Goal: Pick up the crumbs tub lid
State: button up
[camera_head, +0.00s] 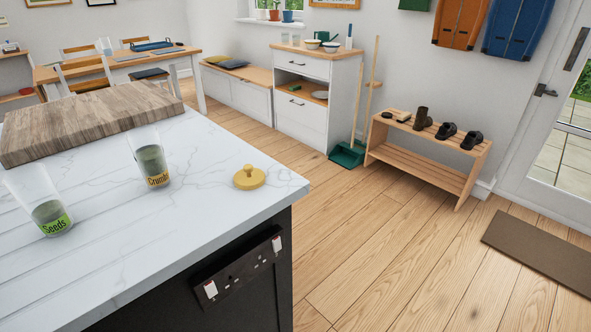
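A round yellow lid (249,178) with a small knob on top lies flat near the right corner of the white marble counter (205,215). To its left stands a clear tub labelled Crumbs (150,163), with dark contents and no lid on it. A second clear tub labelled Seeds (48,212) stands farther left, also without a lid; its upper part is faint against the counter. The yellow lid carries no label that I can read. My gripper does not show in this view.
A thick wooden board (88,118) lies at the back left of the counter. The counter is clear around the lid, and its edge is close on the right. Beyond are a white cabinet (302,112), a shoe rack (415,150) and open wooden floor.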

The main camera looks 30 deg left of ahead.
aim_at(250, 179)
jog(key=i+l, duration=0.15)
jog(key=i, duration=1.5)
jog(key=i+l+z, duration=0.1)
jog(key=i, duration=1.5)
jog(key=i+u, duration=0.1)
jog(key=u, duration=0.75)
jog(key=i+l+u, duration=0.1)
jog(key=u, duration=0.3)
jog(key=i+l+u, duration=0.1)
jog(key=u, duration=0.35)
